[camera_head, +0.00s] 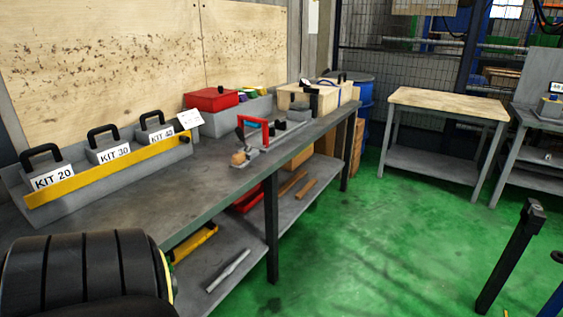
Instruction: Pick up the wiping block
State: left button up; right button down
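I cannot tell for sure which item is the wiping block. A small grey block (298,112) sits on the workbench (222,182) towards its far end, with a black upright piece beside it. Nearer along the bench, a grey tool with a tan knob (239,158) lies close to the front edge. A red-handled item (265,131) stands just behind it. A large black ribbed part at the lower left looks like my own arm and hides the near end of the bench.
A grey rack (62,206) with a yellow front bar holds kits labelled 20, 30 and 40. A red box (211,99) and a wooden box (335,92) stand at the back. A wood-topped table (447,103) stands to the right. The green floor between is mostly clear.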

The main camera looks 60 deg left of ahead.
aim_at(239, 161)
jog(key=u, duration=1.9)
jog(key=k, duration=0.9)
jog(key=z, duration=0.95)
jog(key=i, duration=1.55)
jog(key=u, duration=0.9)
